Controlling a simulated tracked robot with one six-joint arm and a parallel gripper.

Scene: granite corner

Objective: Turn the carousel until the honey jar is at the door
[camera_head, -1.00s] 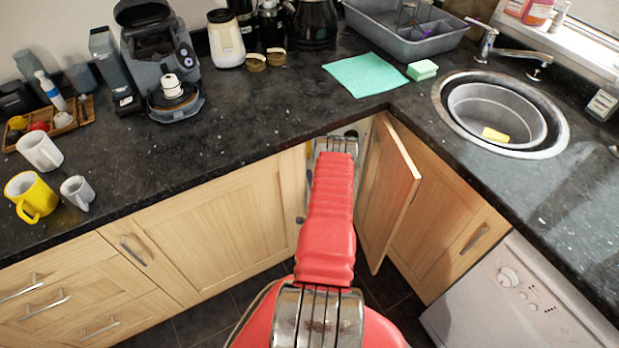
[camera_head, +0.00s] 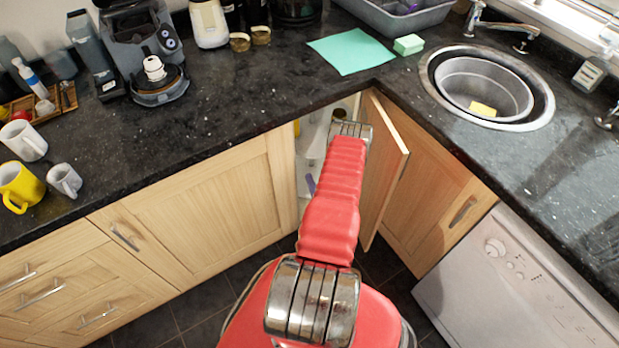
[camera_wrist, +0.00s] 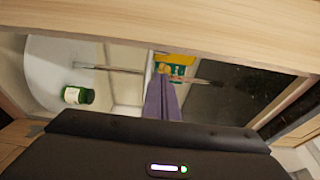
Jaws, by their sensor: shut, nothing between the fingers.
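The carousel (camera_wrist: 45,60) shows in the wrist view as a pale tray with a thin metal rail, inside the corner cupboard. A green jar with a white label (camera_wrist: 76,95) is at its left. A yellow and green packet (camera_wrist: 177,66) is behind my gripper (camera_wrist: 161,84), whose purple fingers are together and empty. In the head view my arm reaches into the open cupboard; a small purple piece (camera_head: 310,184) shows left of it, apparently a finger. I cannot make out a honey jar for certain. Contact between fingers and carousel is unclear.
The wooden cupboard door (camera_head: 388,170) stands open close to the right of my arm. The dark worktop (camera_head: 230,95) overhangs the opening. Mugs stand at the left and a sink (camera_head: 487,85) is at the right.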

